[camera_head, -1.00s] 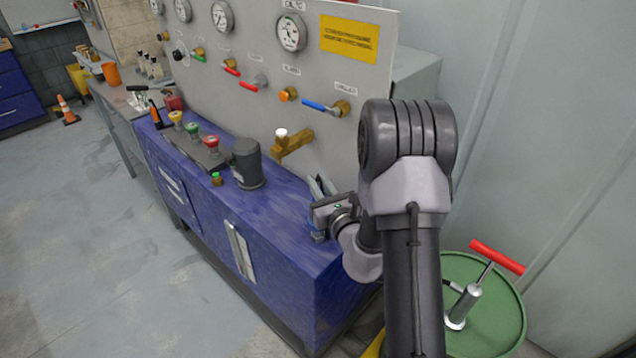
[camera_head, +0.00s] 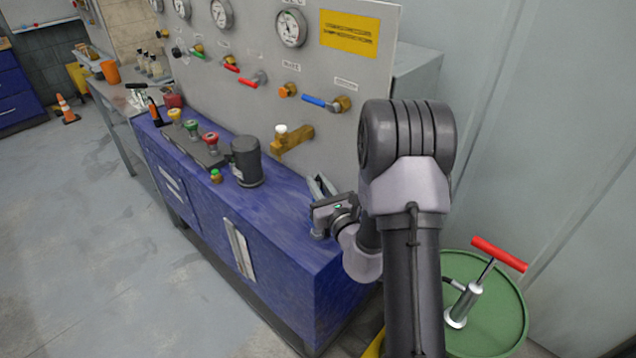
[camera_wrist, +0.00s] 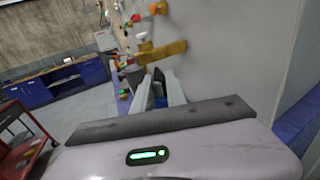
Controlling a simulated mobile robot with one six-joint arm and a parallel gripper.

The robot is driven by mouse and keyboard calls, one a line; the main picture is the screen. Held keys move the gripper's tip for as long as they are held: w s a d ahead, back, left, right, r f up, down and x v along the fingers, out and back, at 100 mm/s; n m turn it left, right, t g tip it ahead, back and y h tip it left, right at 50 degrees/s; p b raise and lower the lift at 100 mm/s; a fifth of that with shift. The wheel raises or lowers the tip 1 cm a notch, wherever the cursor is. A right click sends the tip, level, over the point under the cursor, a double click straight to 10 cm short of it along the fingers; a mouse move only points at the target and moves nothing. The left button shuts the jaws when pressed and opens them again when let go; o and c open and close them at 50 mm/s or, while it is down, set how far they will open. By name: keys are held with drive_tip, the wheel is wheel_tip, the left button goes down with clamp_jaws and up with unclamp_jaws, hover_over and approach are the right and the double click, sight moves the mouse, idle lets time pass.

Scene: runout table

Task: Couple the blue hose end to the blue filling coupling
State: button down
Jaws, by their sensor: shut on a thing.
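My gripper (camera_head: 321,186) is low in front of the grey panel, over the right end of the blue bench. In the wrist view its two fingers (camera_wrist: 161,88) are shut on a small blue piece (camera_wrist: 160,101), apparently the blue hose end, mostly hidden between them. A blue-handled valve (camera_head: 326,104) sits on the panel, above and apart from my gripper. I cannot make out a blue filling coupling for certain. A brass tap (camera_head: 292,141) with a white top sticks out of the panel to the left of my gripper.
A dark grey canister (camera_head: 246,163) and a rail with yellow, green and red knobs (camera_head: 192,130) stand on the blue bench (camera_head: 275,225). A green drum (camera_head: 497,325) with a red-handled pump (camera_head: 499,254) stands at right. The bench top between canister and gripper is clear.

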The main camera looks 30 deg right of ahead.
drive_tip(key=shift+f+b, duration=1.45)
drive_tip(key=shift+f, duration=0.25)
drive_tip(key=c, duration=1.3)
unclamp_jaws()
